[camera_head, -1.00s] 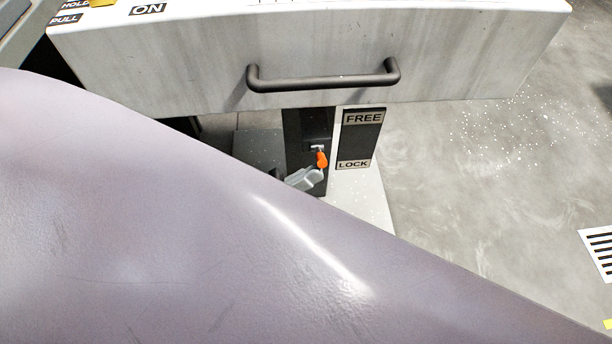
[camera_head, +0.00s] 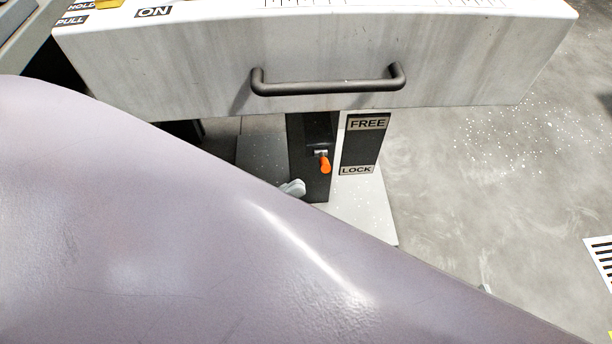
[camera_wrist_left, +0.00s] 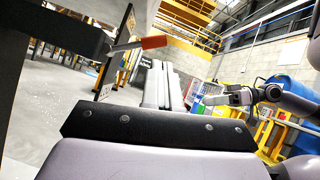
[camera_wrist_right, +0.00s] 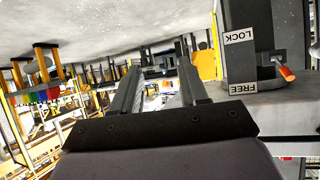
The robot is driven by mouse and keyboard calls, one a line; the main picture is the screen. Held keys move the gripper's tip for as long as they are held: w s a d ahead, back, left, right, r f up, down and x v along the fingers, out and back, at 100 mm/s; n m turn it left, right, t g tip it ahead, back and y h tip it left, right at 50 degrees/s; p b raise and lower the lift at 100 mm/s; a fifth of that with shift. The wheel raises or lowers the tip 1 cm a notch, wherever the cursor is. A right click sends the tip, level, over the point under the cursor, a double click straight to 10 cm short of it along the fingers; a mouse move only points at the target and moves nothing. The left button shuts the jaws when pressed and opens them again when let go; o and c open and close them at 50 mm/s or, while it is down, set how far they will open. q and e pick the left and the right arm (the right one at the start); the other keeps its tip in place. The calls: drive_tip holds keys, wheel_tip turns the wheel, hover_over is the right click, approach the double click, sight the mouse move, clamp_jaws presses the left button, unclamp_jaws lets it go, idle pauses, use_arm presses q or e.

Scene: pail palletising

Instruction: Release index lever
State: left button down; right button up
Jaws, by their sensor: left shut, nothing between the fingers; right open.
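The index lever (camera_head: 325,165) has an orange grip on a short metal stem, on a dark post. Beside it is a dark plate (camera_head: 360,146) marked FREE at the top and LOCK at the bottom. In the left wrist view the lever (camera_wrist_left: 153,42) sticks out roughly level, tipped slightly up. In the right wrist view the lever (camera_wrist_right: 287,74) slants toward the FREE end. My left gripper (camera_head: 293,187) is shut and empty, below and left of the lever, apart from it; its fingers (camera_wrist_left: 165,85) show in the left wrist view. My right gripper (camera_wrist_right: 160,85) is open and empty.
A grey panel with a black bar handle (camera_head: 328,84) overhangs the post. My left arm covers the lower left of the head view.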

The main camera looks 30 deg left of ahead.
use_arm(q)
drive_tip(key=v, duration=0.2)
drive_tip(key=shift+s+a+f, duration=0.15)
use_arm(e)
drive_tip(key=shift+w+a+r, duration=0.1)
drive_tip(key=shift+a+r, duration=0.2)
drive_tip(key=shift+r, duration=0.05)
drive_tip(key=shift+d, duration=0.15)
